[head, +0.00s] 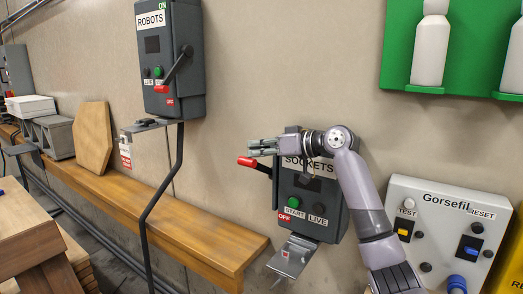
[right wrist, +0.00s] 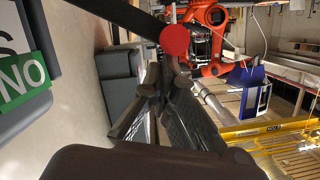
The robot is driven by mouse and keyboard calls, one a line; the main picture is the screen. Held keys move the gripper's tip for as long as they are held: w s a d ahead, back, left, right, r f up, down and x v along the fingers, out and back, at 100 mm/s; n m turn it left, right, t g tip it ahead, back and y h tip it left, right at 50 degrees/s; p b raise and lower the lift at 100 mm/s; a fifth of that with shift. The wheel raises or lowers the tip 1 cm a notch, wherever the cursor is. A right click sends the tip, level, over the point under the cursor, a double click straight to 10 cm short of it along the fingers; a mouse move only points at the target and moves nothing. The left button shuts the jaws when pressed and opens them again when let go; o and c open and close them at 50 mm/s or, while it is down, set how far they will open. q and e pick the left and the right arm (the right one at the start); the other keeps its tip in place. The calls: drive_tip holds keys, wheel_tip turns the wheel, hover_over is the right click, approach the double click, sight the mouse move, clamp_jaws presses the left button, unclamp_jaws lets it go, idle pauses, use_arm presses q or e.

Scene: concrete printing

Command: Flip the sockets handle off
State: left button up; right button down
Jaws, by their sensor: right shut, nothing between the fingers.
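The grey SOCKETS box (head: 310,208) is on the wall right of centre in the head view. Its handle has a red grip (head: 247,162) that sticks out left near the top of the box. A red OFF label (head: 284,217) is low on the box front. My right gripper (head: 252,147) is shut and empty, just above the red grip in the head view. The right wrist view shows the round red grip end (right wrist: 174,40) on a dark lever, close beyond the shut fingers (right wrist: 165,90). Contact cannot be told. My left gripper is out of view.
A ROBOTS box (head: 170,60) with its own red-tipped handle is up left. A Gorsefil panel (head: 440,232) is to the right, below a green bottle holder (head: 455,50). A wooden ledge (head: 190,225) runs along the wall. A metal bracket (head: 292,256) juts below the SOCKETS box.

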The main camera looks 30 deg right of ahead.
wheel_tip(320, 180, down, 23)
drive_tip(key=a+n+t+h+b, duration=0.2)
drive_tip(key=n+h+b, duration=0.2)
drive_tip(key=n+b, duration=0.8)
drive_tip(key=shift+s+t+b, duration=0.3)
drive_tip(key=shift+s+b, duration=0.15)
drive_tip(key=shift+b, duration=1.15)
drive_tip(key=shift+r, duration=0.1)
